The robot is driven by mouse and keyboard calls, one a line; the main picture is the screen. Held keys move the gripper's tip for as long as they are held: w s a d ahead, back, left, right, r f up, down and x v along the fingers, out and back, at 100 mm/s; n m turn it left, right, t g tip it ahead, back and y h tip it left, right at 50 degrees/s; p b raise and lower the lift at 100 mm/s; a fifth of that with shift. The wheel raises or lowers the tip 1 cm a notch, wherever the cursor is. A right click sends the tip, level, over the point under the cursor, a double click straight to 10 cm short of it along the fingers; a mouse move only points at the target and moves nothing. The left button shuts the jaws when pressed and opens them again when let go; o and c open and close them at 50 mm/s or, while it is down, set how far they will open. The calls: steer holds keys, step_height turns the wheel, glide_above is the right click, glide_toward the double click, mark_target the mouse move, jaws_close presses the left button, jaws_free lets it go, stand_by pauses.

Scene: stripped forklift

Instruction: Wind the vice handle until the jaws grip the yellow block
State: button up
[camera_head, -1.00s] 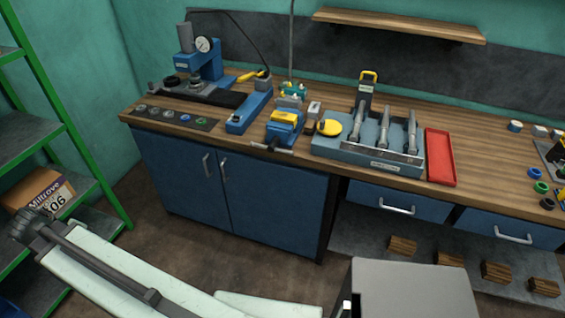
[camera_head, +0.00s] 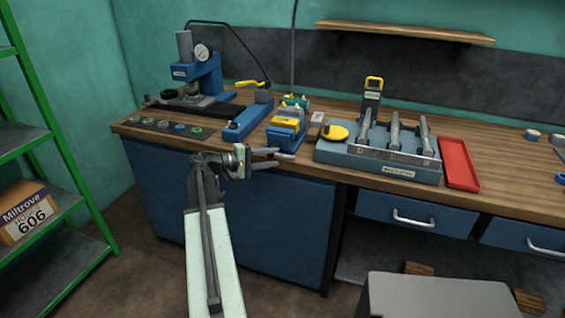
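The blue vice (camera_head: 286,134) stands at the front edge of the wooden bench, left of the tool rack. The yellow block (camera_head: 287,122) shows at its top; whether the jaws touch it is too small to tell.
A blue clamp (camera_head: 248,119) with a yellow lever and a press (camera_head: 198,77) stand left of the vice. A yellow round tool (camera_head: 335,132), the rack (camera_head: 372,160) and a red tray (camera_head: 457,163) are to the right. Blue cabinet doors (camera_head: 280,230) lie below.

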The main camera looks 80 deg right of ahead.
mark_target(281, 156)
steer(key=x, duration=0.5)
steer(key=shift+w, duration=0.1)
